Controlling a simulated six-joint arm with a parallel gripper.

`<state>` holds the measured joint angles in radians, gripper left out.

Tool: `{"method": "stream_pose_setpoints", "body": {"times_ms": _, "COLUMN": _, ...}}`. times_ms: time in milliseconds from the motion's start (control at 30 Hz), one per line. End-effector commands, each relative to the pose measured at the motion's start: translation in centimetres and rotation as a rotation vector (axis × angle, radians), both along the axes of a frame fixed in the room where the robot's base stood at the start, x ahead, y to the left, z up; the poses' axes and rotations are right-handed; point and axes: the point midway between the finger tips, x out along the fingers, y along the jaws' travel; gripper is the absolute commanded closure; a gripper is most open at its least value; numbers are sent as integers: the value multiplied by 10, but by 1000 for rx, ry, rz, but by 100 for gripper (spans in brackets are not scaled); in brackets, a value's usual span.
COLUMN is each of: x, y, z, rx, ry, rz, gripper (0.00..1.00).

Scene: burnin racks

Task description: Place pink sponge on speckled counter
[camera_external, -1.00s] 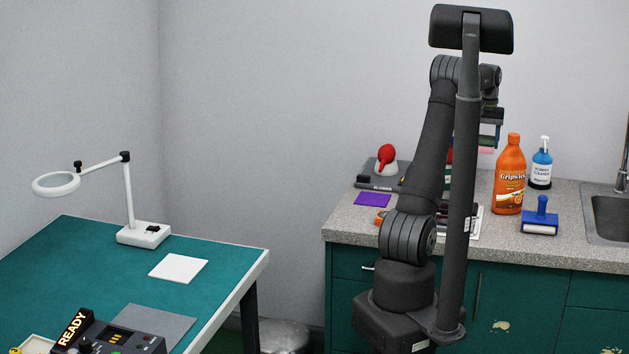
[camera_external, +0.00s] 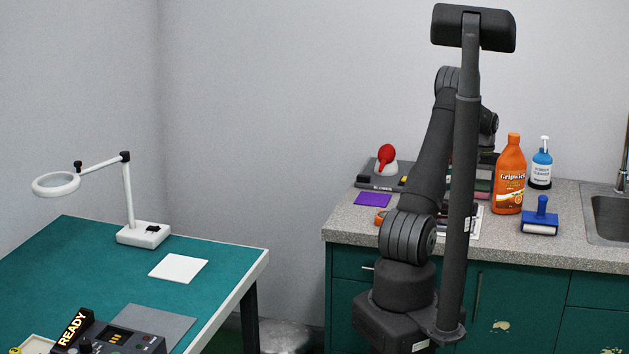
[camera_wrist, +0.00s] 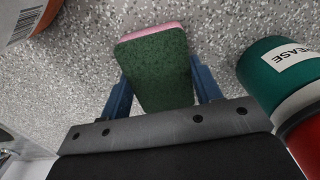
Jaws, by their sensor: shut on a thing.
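The pink sponge (camera_wrist: 156,72) is in the wrist view, with its dark green scouring face towards the camera and a pink edge at the far side. My gripper (camera_wrist: 161,84) is shut on it, one blue finger at each side. The speckled counter (camera_wrist: 200,22) is under the sponge; I cannot tell whether they touch. In the external view my gripper is low over the counter (camera_external: 590,255), left of the orange bottle, mostly hidden behind my arm.
The orange bottle (camera_external: 510,175) stands close to the right of my gripper, with a blue pump bottle (camera_external: 541,168) behind. A green container labelled "EASE" (camera_wrist: 275,72) is right of the sponge in the wrist view.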

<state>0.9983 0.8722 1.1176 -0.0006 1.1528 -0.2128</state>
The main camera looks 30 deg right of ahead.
Motion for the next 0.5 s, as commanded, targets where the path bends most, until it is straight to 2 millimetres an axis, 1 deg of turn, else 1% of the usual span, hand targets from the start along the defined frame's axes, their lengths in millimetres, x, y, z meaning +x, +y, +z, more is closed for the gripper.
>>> {"method": "stream_pose_setpoints", "body": {"times_ms": 333, "x": 0, "y": 0, "z": -3, "rx": 0, "ry": 0, "rz": 0, "gripper": 63}}
{"method": "stream_pose_setpoints", "body": {"times_ms": 367, "x": 0, "y": 0, "z": -3, "rx": 0, "ry": 0, "rz": 0, "gripper": 38}}
{"method": "stream_pose_setpoints", "body": {"times_ms": 433, "x": 0, "y": 0, "z": -3, "rx": 0, "ry": 0, "rz": 0, "gripper": 24}}
{"method": "stream_pose_setpoints", "body": {"times_ms": 467, "x": 0, "y": 0, "z": -3, "rx": 0, "ry": 0, "rz": 0, "gripper": 20}}
{"method": "stream_pose_setpoints", "body": {"times_ms": 500, "x": 0, "y": 0, "z": -3, "rx": 0, "ry": 0, "rz": 0, "gripper": 20}}
